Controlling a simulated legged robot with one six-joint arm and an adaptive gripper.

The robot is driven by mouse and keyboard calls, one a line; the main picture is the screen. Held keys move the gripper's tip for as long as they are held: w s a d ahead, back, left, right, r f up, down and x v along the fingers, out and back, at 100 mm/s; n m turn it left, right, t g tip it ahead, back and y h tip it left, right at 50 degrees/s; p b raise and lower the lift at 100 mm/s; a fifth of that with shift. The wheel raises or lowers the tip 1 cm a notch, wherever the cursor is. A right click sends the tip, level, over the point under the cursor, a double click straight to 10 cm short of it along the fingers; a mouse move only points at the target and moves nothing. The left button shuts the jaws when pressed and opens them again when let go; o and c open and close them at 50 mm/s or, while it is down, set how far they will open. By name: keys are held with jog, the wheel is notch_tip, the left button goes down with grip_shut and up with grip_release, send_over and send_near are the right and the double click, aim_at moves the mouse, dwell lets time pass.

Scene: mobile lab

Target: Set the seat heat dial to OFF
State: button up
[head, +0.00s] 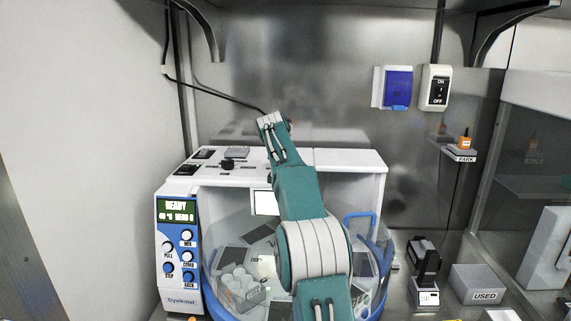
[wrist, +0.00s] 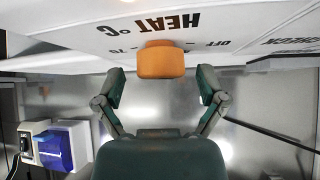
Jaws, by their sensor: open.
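An orange dial (wrist: 161,62) stands out from a white panel (wrist: 225,22) in the wrist view, where the picture is upside down. The panel reads HEAT °C, with OFF on one side of the dial and 70 on the other. My gripper (wrist: 161,73) is open, with one finger on each side of the dial and visible gaps between. The dial's pointer mark does not show, so its setting cannot be told. In the head view my arm reaches over the white machine (head: 350,160); the orange dial and the fingers cannot be made out there.
The machine's front display (head: 176,210) reads READY above several blue and white knobs. A black knob (head: 228,164) sits on its top. On the back wall are a blue-covered box (head: 397,88) and an ON/OFF switch (head: 435,88). A small PARK shelf (head: 460,154) holds an orange item.

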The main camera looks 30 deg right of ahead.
jog(key=shift+w+d+f, duration=0.25)
jog(key=shift+d+f, duration=0.05)
jog(key=shift+a, duration=0.1)
jog(key=shift+a, duration=0.1)
jog(key=shift+c, duration=0.9)
jog(key=c, duration=1)
jog(key=shift+o, duration=0.2)
jog(key=shift+n, duration=0.3)
jog(key=n+t+y, duration=0.2)
jog(key=n+y, duration=0.1)
jog(key=n, duration=0.1)
jog(key=n+y, duration=0.3)
jog(key=n, duration=0.2)
jog(key=shift+f+t+y, duration=0.15)
jog(key=shift+t+y, duration=0.25)
jog(key=shift+n, duration=0.3)
